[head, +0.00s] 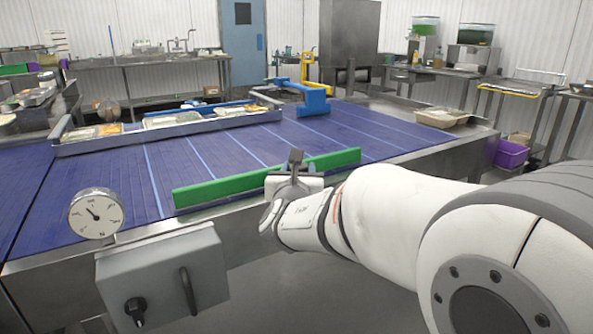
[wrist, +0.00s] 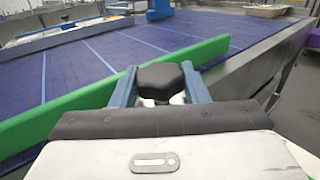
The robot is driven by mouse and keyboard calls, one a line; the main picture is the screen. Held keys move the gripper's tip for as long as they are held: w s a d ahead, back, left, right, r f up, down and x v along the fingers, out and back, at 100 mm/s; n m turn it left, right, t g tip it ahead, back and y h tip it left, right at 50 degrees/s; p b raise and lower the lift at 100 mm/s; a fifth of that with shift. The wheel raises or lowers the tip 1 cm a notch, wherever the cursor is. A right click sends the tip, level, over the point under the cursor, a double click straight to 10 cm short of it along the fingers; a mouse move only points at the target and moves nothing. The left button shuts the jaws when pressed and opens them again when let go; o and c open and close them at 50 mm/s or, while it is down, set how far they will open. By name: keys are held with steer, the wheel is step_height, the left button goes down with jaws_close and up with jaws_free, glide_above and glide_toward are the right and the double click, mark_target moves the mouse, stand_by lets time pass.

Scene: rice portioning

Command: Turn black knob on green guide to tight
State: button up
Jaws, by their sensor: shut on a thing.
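The green guide (head: 225,187) is a long bar standing along the near edge of the blue conveyor belt. It also runs diagonally across the wrist view (wrist: 60,122). The black knob (wrist: 160,79) sits at the guide's near side, between the two blue-grey fingers of my gripper (wrist: 160,88). My gripper is shut on the knob. In the head view my gripper (head: 291,168) is at the middle of the guide, and my wrist partly covers the guide's mount. The pictures do not show how tight the knob is.
A grey control box (head: 163,277) with a black switch stands at the belt's near left edge, below a round dial gauge (head: 96,213). A blue bracket (head: 312,98) stands farther back.

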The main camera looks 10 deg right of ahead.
steer(key=shift+c, duration=0.7)
steer(key=shift+d, duration=0.25)
steer(key=shift+c, duration=0.4)
steer(key=shift+a, duration=0.25)
steer(key=shift+h, duration=0.3)
steer(key=m+g+h+p, duration=0.1)
steer(key=h, duration=0.1)
steer(key=m+g+h+p, duration=0.1)
steer(key=m+h+p, duration=0.1)
steer(key=shift+w+a+r+g+p, duration=0.1)
steer(key=shift+a+g+p, duration=0.05)
steer(key=shift+g+p, duration=0.15)
steer(key=m+g+h+p, duration=0.4)
steer(key=m+g+h, duration=0.1)
steer(key=shift+r+p, duration=0.15)
steer(key=shift+p, duration=0.15)
steer(key=m+g+h+p, duration=0.2)
steer(key=m+g+p, duration=0.1)
steer(key=g+p, duration=0.1)
steer(key=shift+m+g, duration=0.4)
steer(key=shift+g, duration=0.4)
steer(key=shift+g+p, duration=0.3)
steer(key=shift+p, duration=0.1)
steer(key=o, duration=1)
steer(key=shift+f, duration=0.25)
